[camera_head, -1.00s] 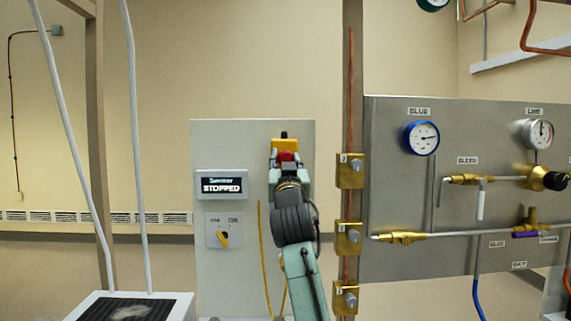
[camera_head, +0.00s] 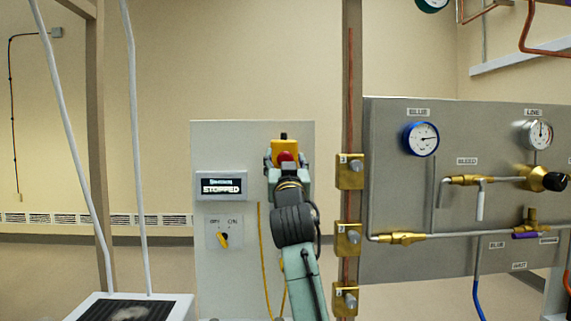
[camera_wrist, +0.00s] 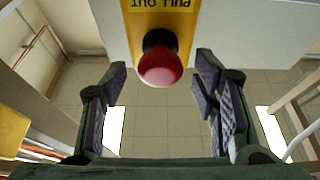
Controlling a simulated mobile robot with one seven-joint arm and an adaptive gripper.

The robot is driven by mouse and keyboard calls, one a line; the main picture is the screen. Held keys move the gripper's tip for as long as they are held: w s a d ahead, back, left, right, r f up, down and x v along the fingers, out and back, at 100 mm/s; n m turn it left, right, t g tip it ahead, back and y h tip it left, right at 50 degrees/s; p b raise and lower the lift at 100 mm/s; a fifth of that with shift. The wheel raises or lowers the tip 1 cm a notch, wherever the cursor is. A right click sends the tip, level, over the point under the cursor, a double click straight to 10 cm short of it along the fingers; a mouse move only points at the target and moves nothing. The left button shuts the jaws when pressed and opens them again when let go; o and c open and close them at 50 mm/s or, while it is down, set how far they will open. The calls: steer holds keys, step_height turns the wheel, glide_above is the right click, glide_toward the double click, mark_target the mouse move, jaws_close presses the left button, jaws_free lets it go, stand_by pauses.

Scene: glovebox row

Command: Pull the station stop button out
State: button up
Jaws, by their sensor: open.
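The stop button (camera_head: 286,157) is a red mushroom head on a yellow box (camera_head: 285,145) at the top of a grey panel. In the wrist view the red button (camera_wrist: 160,68) stands on a dark stem out from the yellow plate (camera_wrist: 183,22). My gripper (camera_head: 287,165) is in front of the box in the head view. In the wrist view my gripper (camera_wrist: 161,88) is open, with one pad left and one right of the button, both apart from it. A display (camera_head: 221,186) left of the box reads "STOPPED".
A yellow rotary switch (camera_head: 222,239) sits below the display. A post (camera_head: 351,100) with brass clamps stands close right of my arm, and a gauge panel (camera_head: 460,215) with valves is beyond it. A yellow cable (camera_head: 263,260) hangs below the box.

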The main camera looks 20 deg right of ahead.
step_height(320, 180, up, 10)
steer(key=shift+f, duration=0.15)
steer(key=shift+f, duration=0.1)
stand_by(0.6)
